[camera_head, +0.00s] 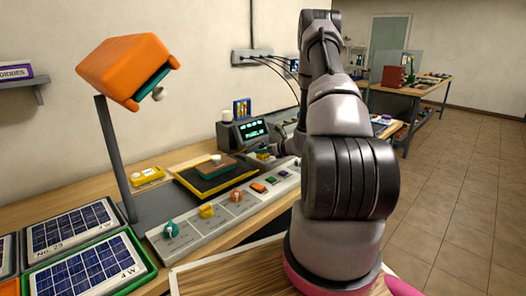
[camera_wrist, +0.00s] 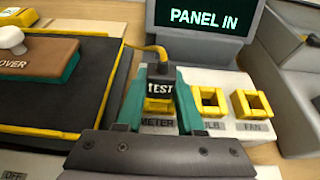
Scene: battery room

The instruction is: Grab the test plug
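The test plug (camera_wrist: 161,88) is black with a white TEST label and a yellow cable at its far end. In the wrist view it is between the teal fingers of my gripper (camera_wrist: 161,97), which appear flush with both its sides, so I take the gripper as shut on it. The plug is at the yellow METER socket (camera_wrist: 158,106); how deep it sits is hidden. In the head view my gripper (camera_head: 265,152) is low in front of the display unit, and the plug is too small to make out.
The yellow BULB socket (camera_wrist: 209,101) and FAN socket (camera_wrist: 252,104) are right of the plug. A display (camera_wrist: 203,16) reading PANEL IN stands behind. A dark tray (camera_wrist: 92,100) with a brown-and-teal cover block (camera_wrist: 45,60) lies left. An orange lamp (camera_head: 125,68) overhangs the bench.

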